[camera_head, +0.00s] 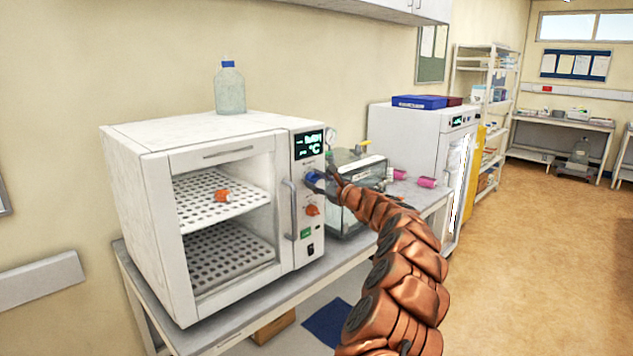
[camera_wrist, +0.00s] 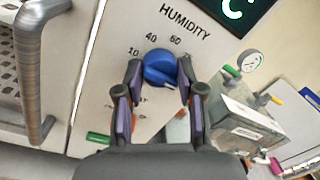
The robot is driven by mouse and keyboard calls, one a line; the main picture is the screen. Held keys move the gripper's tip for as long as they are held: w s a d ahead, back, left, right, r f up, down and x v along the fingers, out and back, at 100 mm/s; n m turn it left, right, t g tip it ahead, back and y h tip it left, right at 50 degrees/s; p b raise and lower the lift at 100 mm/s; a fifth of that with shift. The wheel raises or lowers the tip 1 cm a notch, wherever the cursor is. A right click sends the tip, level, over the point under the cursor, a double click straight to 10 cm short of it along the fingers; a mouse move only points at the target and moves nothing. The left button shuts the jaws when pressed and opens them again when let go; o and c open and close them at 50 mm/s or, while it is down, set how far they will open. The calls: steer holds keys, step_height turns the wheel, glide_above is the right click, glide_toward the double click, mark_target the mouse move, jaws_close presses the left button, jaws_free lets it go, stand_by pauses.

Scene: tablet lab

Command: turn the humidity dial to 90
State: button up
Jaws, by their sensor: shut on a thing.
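The blue humidity dial (camera_wrist: 161,67) is on the white front panel of the cabinet (camera_head: 150,132), under the word HUMIDITY. In the wrist view the marks 10, 40 and 60 show around its upper side; the marks lower down are covered or too small to read. I cannot tell which mark the dial points to. My gripper (camera_wrist: 160,76) is shut on the dial, one finger on each side. In the head view the dial (camera_head: 313,177) is partly visible beside my gripper (camera_head: 325,178), and my copper-coloured arm reaches in from the lower right.
An orange knob (camera_head: 312,210) and a green switch (camera_head: 306,233) are below the dial. A door handle (camera_head: 291,212) stands out to its left. A glass-sided box (camera_head: 357,168) stands close to the right. A bottle (camera_head: 229,89) is on top. The floor at right is clear.

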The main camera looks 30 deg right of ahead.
steer(key=o, duration=1.1)
steer(key=shift+o, duration=0.2)
steer(key=shift+s, duration=0.1)
steer(key=s+d, duration=0.2)
steer(key=s, duration=0.9)
steer(key=shift+s+f, duration=0.3)
